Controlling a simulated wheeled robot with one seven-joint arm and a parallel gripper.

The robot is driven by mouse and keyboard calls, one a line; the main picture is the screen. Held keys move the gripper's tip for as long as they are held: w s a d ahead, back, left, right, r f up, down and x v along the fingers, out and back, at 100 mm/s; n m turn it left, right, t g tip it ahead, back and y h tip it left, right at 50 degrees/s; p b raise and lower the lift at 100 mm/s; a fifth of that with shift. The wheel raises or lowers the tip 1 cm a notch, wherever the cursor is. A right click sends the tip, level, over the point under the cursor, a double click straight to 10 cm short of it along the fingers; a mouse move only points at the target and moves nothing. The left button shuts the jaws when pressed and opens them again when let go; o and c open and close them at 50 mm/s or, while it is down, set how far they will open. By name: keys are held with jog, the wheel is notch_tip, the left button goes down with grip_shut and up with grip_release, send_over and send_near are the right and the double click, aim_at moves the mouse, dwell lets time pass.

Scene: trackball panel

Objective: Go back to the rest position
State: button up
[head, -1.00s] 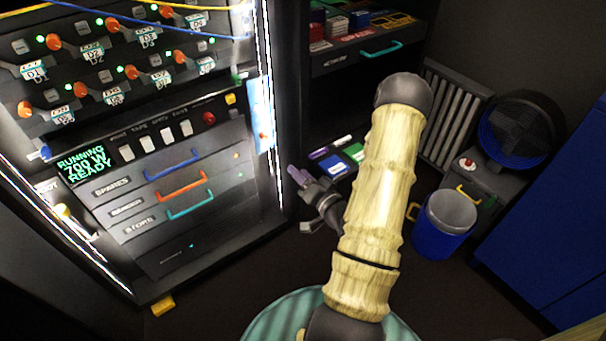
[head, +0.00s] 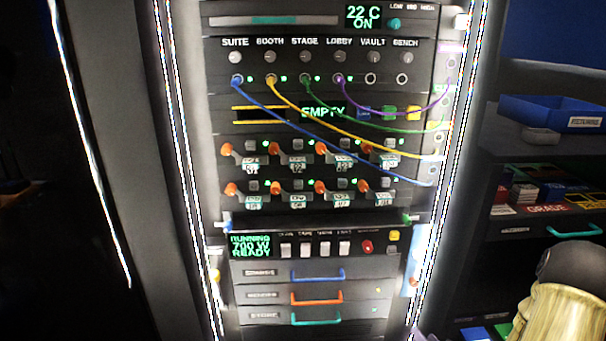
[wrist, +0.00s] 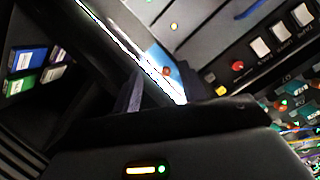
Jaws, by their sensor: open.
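My gripper (wrist: 163,88) shows in the wrist view as two dark fingers set apart, with nothing seen between them. Beyond the fingers is the edge of the lit rack. In the head view my pale, ribbed arm shows only at the bottom right corner; most of it and nearly all of the gripper are outside the picture. The rack (head: 221,150) stands upright in the middle of the head view. Its lower panel with white switches (head: 315,249) also shows in the wrist view (wrist: 262,47), tilted.
Blue, yellow, green and purple cables hang across the rack front. Three drawers with blue, orange (head: 317,298) and teal handles are shut. A shelf unit (head: 520,229) with a blue tray (head: 545,113) stands at the right. Dark space lies at the left.

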jog(key=s+a+r+n+g+h, duration=0.1)
jog(key=s+a+r+n+g, duration=0.2)
jog(key=s+a+r+g, duration=0.4)
jog(key=s+a+r+n+g+h, duration=0.1)
jog(key=s+a+r+n+g, duration=0.1)
jog(key=s+a+g, duration=0.45)
notch_tip(320, 180, up, 38)
jog(key=w+a+t+p, duration=0.1)
jog(key=a+p, duration=0.1)
jog(key=p, duration=3.6)
jog(key=shift+w+r+t+p, duration=0.15)
jog(key=shift+r+t+p, duration=0.1)
jog(key=shift+t+p, duration=0.1)
jog(key=shift+w+f, duration=0.1)
jog(key=shift+w, duration=0.05)
